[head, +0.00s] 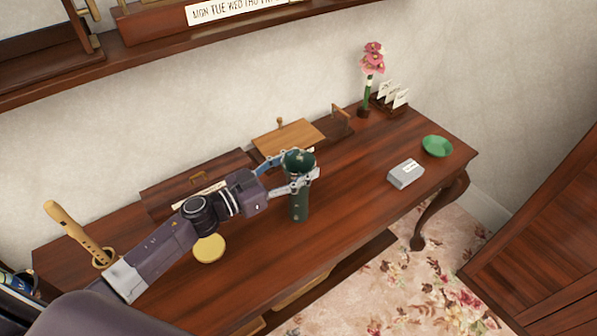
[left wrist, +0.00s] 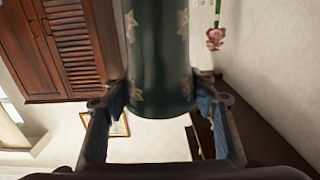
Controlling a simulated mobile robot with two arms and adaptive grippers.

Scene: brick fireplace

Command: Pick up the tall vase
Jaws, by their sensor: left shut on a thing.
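The tall vase (head: 299,205) is a dark green cylinder with pale flower marks, upright near the middle of the wooden table (head: 345,210) in the head view. My left gripper (head: 298,175) is shut on it near its upper part, with a finger on either side. In the left wrist view the vase (left wrist: 160,60) fills the middle between the fingers of the left gripper (left wrist: 160,100). I cannot tell whether its base touches the table. My right gripper is not in view.
A yellow disc (head: 209,248) lies near the arm. A wooden box (head: 290,138) stands behind the vase. A grey box (head: 405,174), a green bowl (head: 437,146) and pink flowers (head: 373,60) are to the right. A shelf (head: 160,45) runs above. The table's front middle is clear.

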